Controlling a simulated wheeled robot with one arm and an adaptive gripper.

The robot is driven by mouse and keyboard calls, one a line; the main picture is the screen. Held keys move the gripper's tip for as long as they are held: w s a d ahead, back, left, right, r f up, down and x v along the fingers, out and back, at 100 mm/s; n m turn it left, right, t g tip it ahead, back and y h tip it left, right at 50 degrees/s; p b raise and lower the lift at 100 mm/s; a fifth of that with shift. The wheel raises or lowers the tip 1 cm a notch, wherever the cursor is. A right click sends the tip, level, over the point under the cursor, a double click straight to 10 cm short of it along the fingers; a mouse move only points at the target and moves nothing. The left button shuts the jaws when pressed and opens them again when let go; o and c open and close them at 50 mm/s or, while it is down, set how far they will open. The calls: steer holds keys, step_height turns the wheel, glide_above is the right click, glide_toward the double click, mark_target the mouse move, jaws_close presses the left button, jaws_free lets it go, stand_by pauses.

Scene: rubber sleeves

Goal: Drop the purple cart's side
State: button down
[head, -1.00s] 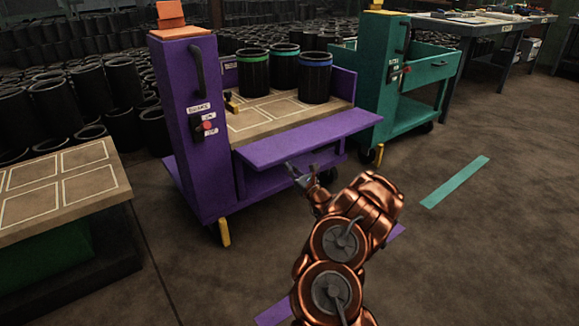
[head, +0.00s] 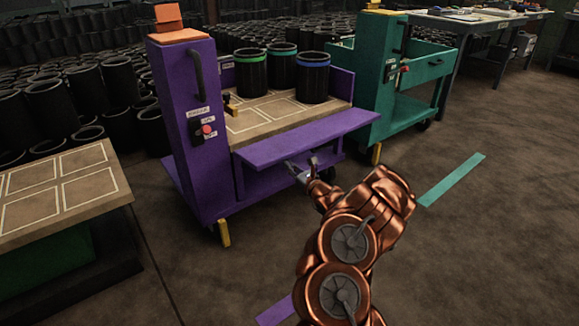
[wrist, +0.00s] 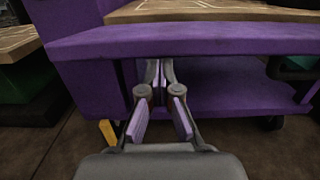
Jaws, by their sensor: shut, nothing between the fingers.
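The purple cart (head: 182,134) stands left of centre in the head view. Its purple side panel (head: 310,138) is folded outward and lies almost flat along the front of the deck; in the wrist view it spans the top as a broad purple band (wrist: 200,42). My gripper (head: 300,168) is just below the panel's outer edge. In the wrist view my gripper (wrist: 158,70) has its fingertips together and empty, under the panel. Whether they touch the cart I cannot tell. A red button (head: 207,129) sits on the cart's post.
Several black sleeves, among them a green-banded one (head: 251,72), stand on the cart's deck (head: 252,123). A teal cart (head: 398,103) is behind to the right. A marked table (head: 62,190) is at left. The floor at right is clear.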

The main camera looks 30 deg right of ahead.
steer(key=s+f+p, duration=0.2)
steer(key=s+f, duration=0.2)
steer(key=s, duration=0.6)
steer(key=shift+s+d+f+p, duration=0.25)
steer(key=shift+d+p, duration=0.05)
steer(key=shift+p, duration=0.1)
